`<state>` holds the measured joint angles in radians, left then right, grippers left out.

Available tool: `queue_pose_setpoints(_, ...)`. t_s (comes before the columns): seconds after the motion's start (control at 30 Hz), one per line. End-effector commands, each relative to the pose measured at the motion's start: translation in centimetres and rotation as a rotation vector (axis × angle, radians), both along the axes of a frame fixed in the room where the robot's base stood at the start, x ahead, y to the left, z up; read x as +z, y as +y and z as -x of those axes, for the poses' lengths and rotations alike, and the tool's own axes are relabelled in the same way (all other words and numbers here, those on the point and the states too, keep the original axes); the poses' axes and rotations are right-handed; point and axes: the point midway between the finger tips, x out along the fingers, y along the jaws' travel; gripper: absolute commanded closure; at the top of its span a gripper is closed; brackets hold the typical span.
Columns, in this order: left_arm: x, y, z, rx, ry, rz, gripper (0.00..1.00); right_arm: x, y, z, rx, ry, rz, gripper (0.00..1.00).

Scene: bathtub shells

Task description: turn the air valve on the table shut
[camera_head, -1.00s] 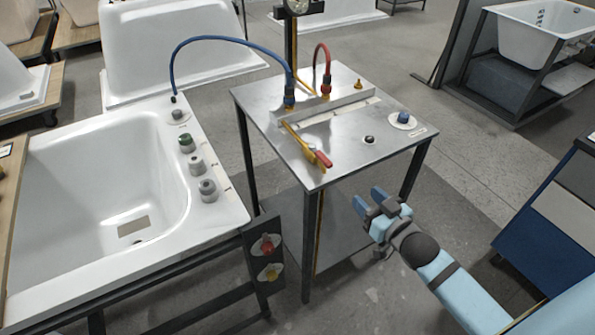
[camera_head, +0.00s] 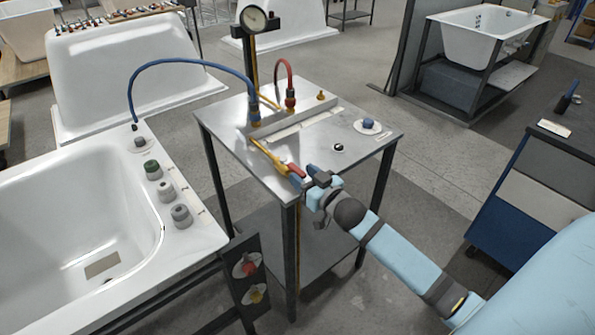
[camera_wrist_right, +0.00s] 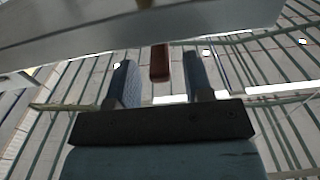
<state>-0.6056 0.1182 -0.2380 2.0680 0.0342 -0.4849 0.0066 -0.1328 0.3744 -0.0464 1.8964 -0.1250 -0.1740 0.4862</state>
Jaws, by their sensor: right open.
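The air valve's yellow lever (camera_head: 268,156) with a red grip end (camera_head: 295,170) lies over the front part of the metal table (camera_head: 225,135), pointing to the near edge. My right gripper (camera_head: 313,174) is open, right at the red end of the lever by the table's front edge. In the right wrist view the red grip end (camera_wrist_right: 160,63) shows between the two spread fingers of the right gripper (camera_wrist_right: 158,72), with gaps on both sides. I cannot tell any contact. My left gripper is not in view.
A blue hose (camera_head: 190,64) and a red hose (camera_head: 283,66) rise from the table fittings. A gauge (camera_head: 254,18) tops a post behind. A white bathtub (camera_head: 75,215) stands left, and a panel with red and yellow knobs (camera_head: 247,278) hangs below. A blue cabinet (camera_head: 505,205) stands right.

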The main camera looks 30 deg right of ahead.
Motion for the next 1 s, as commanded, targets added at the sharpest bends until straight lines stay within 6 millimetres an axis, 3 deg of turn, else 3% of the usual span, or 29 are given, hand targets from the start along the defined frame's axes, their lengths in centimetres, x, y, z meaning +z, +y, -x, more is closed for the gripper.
queue_pose_setpoints(0.2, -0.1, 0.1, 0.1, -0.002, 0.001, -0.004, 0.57, 0.0, 0.2, -2.4, 0.000, 0.000, 0.000, 0.53)
queue_pose_setpoints(0.53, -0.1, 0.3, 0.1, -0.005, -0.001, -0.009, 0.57, 0.0, 0.2, -2.8, 0.000, 0.001, -0.001, 0.53)
queue_pose_setpoints(0.57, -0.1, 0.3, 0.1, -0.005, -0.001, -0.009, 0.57, 0.0, 0.2, -2.8, 0.000, 0.001, -0.001, 0.55)
queue_pose_setpoints(0.77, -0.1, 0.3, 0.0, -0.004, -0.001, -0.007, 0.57, 0.0, 0.2, -2.8, 0.000, 0.001, -0.001, 1.00)
queue_pose_setpoints(1.0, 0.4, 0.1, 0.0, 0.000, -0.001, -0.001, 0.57, 0.1, 0.2, -2.8, 0.020, 0.001, 0.002, 1.00)
